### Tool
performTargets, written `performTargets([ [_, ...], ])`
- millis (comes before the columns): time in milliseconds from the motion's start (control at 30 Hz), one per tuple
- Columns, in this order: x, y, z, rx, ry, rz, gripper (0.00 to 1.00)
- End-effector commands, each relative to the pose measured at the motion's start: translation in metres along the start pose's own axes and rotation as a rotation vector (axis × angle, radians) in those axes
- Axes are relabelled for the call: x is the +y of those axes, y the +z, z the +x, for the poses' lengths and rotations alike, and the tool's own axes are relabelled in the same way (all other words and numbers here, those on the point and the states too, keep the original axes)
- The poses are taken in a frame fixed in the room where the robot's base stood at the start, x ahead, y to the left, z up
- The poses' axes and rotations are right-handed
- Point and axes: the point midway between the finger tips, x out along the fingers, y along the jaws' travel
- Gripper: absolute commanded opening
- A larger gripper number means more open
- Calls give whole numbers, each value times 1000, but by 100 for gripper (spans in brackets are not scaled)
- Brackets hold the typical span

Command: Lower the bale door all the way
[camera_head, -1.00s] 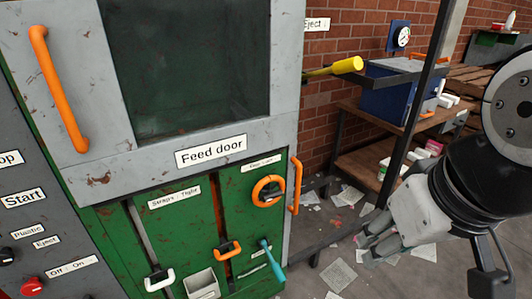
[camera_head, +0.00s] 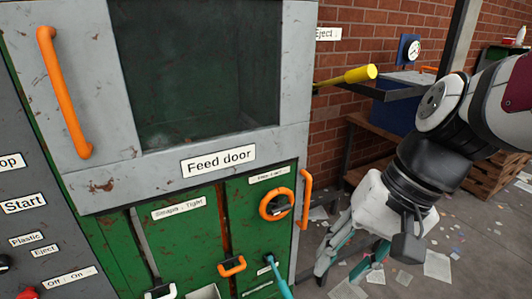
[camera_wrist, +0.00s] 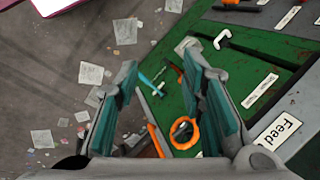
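A green lower door panel (camera_head: 190,235) is on the machine front, below the grey feed door (camera_head: 120,168). No label that I can read names a bale door. On the green front are an orange ring handle (camera_head: 277,204), a smaller orange handle (camera_head: 232,266) and a teal lever (camera_head: 279,278). A vertical orange handle (camera_head: 306,200) is at the right edge. My gripper (camera_head: 345,264) is open and empty, to the right of the machine and apart from it. In the wrist view, the orange ring (camera_wrist: 184,132) shows between its open fingers (camera_wrist: 165,95).
A yellow-handled lever (camera_head: 361,74) sticks out from the machine's right side. Behind my arm are a blue bin (camera_head: 395,116) and a wooden pallet stack (camera_head: 492,178). Scattered paper lies on the open floor (camera_head: 460,215) to the right.

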Motion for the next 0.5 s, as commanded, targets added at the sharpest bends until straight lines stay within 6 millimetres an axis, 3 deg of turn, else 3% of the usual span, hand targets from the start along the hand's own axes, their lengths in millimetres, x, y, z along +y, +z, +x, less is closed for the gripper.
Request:
performTargets([
  [33, -5, -12, 15, -54, -48, 75, 36],
  [267, -35, -66, 57, -248, -300, 398, 36],
  [500, -45, -149, 94, -401, -596, 751, 36],
])
